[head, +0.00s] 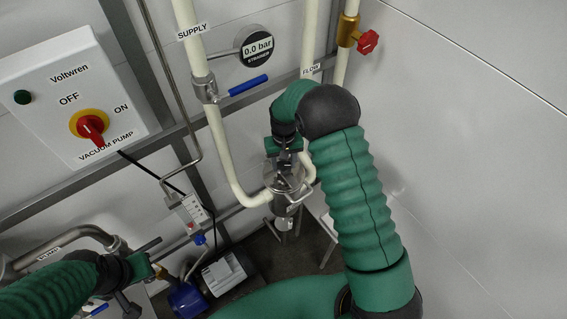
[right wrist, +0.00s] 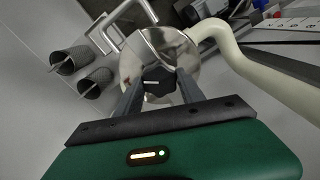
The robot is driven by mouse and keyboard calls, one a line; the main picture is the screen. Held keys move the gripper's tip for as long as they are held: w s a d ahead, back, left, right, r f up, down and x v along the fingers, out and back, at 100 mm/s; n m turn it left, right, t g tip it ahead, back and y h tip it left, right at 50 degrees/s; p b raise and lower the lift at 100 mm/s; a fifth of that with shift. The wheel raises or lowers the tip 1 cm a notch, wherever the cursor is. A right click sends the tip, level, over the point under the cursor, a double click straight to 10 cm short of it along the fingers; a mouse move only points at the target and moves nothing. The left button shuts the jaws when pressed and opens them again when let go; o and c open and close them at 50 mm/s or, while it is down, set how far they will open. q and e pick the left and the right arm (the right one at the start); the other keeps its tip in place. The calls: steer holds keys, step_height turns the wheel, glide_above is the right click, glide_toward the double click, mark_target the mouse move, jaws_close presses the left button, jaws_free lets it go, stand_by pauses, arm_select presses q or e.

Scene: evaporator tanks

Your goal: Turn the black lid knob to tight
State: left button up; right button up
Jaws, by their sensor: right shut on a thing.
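The black lid knob (right wrist: 159,82) sits in the middle of a round shiny metal lid (right wrist: 140,52) in the right wrist view. A short white mark on the knob's top runs roughly sideways toward the left. My right gripper (right wrist: 160,86) is shut on the knob, with one finger at each side. In the head view the metal vessel lid (head: 287,183) shows below my right gripper (head: 285,153), which hides the knob there. My left gripper (head: 138,268) is at the lower left, away from the lid, and its fingers are not clear.
A cream pipe (head: 230,175) bends close beside the vessel. A bent metal handle (right wrist: 120,30) stands at the lid's edge. A blue valve handle (head: 248,86), a 0.0 bar gauge (head: 257,47) and a red valve knob (head: 368,41) are above. A pump switch box (head: 65,95) is left.

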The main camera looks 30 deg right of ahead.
mark_target(284, 165)
steer(key=m, duration=0.5)
steer(key=shift+w+r+m, duration=0.1)
steer(key=shift+w+m, duration=0.05)
steer(key=shift+m, duration=0.15)
steer(key=m, duration=0.4)
steer(key=shift+m+p, duration=0.3)
steer(key=shift+m, duration=0.1)
steer(key=o, duration=1.4)
steer(key=shift+c, duration=0.2)
step_height(284, 165, up, 16)
steer(key=b, duration=0.2)
steer(key=shift+r, duration=0.25)
